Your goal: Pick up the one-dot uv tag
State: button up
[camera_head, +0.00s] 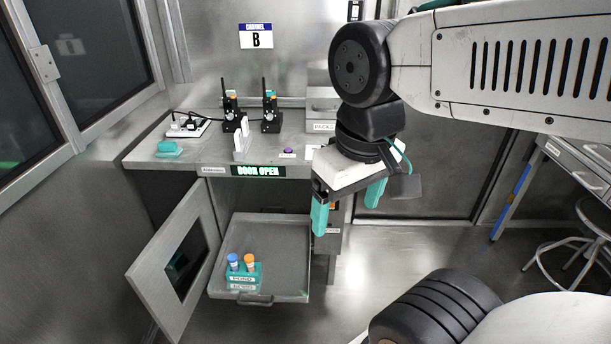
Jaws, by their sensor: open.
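My gripper (347,204) hangs at the right of the open cabinet, in front of the counter, with its two teal fingers apart and nothing between them. No one-dot UV tag can be made out for certain. Upright white pieces (241,143) stand near the counter's front edge, to the left of my gripper. They are too small to show any dots. A small white item with a purple top (288,152) lies on the counter between them and my gripper.
Two black radios (270,112), a power strip (187,125) and a teal block (169,149) are on the counter (150,143). Below, a cabinet door (176,258) stands open beside a pulled-out tray (283,285) holding a teal rack (243,275) with blue- and orange-capped tubes.

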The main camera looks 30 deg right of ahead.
aim_at(238, 136)
jog(key=z, duration=0.05)
jog(key=k, duration=0.65)
jog(key=z, duration=0.6)
jog(key=i, duration=0.6)
jog(key=z, duration=0.85)
jog(key=i, duration=1.3)
jog(key=u, duration=0.9)
jog(key=i, duration=0.25)
jog(key=u, duration=0.15)
